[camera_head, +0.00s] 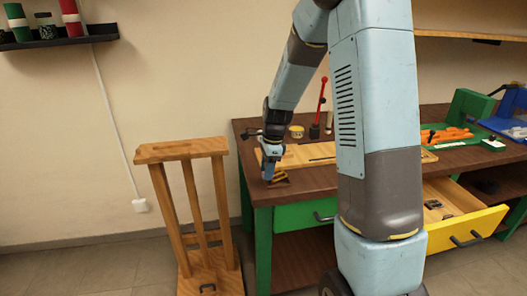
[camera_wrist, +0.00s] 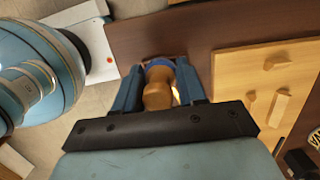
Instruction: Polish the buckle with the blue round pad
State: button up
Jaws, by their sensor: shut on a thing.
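My gripper (camera_head: 268,176) is low over the front left corner of the workbench. In the wrist view my gripper (camera_wrist: 160,82) is shut on the turned wooden handle of the blue round pad (camera_wrist: 159,62); only part of the pad's blue rim shows beyond the handle. In the head view a small yellowish piece, seemingly the buckle (camera_head: 279,177), lies at the gripper's tip on the bench. The fingers and the handle hide most of it in the wrist view, so I cannot tell whether the pad touches it.
The brown workbench (camera_head: 318,180) bears a light wooden board (camera_head: 300,157), a yellow tin (camera_head: 296,131) and a green tray (camera_head: 450,140) with orange pieces. A yellow-fronted drawer (camera_head: 466,228) stands open at the right. A wooden stand (camera_head: 182,150) is left of the bench.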

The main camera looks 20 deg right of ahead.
jog(key=shift+r, duration=3.75)
